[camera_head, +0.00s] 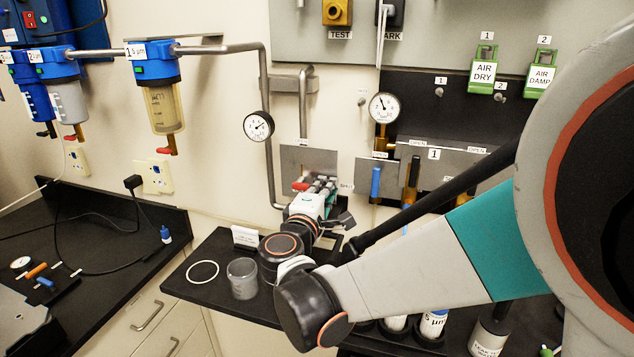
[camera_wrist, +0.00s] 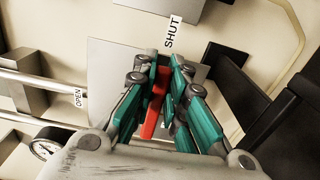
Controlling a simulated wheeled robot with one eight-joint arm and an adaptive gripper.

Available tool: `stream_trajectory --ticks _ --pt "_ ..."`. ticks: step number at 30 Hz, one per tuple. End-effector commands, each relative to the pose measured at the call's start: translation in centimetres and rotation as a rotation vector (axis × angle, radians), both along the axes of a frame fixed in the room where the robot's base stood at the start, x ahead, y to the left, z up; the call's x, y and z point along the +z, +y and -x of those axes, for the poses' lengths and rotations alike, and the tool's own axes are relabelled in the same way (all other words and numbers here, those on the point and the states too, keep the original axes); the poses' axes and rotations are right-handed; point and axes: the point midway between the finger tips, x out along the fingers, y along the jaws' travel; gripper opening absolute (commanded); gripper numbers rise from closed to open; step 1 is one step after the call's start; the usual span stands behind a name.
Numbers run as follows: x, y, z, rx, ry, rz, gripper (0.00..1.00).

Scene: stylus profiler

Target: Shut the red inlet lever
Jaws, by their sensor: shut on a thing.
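The red inlet lever (camera_wrist: 153,117) shows in the wrist view between the green and grey fingers of my gripper (camera_wrist: 166,65). My gripper is shut on it, and the fingers hide part of the lever. In the head view, a red end of the lever (camera_head: 301,186) sticks out to the left of my gripper (camera_head: 322,183), in front of a grey wall plate (camera_head: 308,156). In the wrist view, a SHUT label (camera_wrist: 173,33) lies just beyond the fingertips and an OPEN label (camera_wrist: 78,98) lies to the left. The lever's pivot is hidden, so its exact angle cannot be told.
A pressure gauge (camera_head: 258,126) sits on the pipe at left. A glass beaker (camera_head: 242,278) and a white ring (camera_head: 202,272) are on the black bench below.

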Motion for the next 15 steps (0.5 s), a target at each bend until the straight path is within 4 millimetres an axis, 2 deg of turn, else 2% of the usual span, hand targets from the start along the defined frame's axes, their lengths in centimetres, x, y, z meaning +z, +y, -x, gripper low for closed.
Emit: stream_trajectory --ticks 15 --pt "-0.41 -0.08 0.12 -0.002 -0.01 -0.037 0.0"
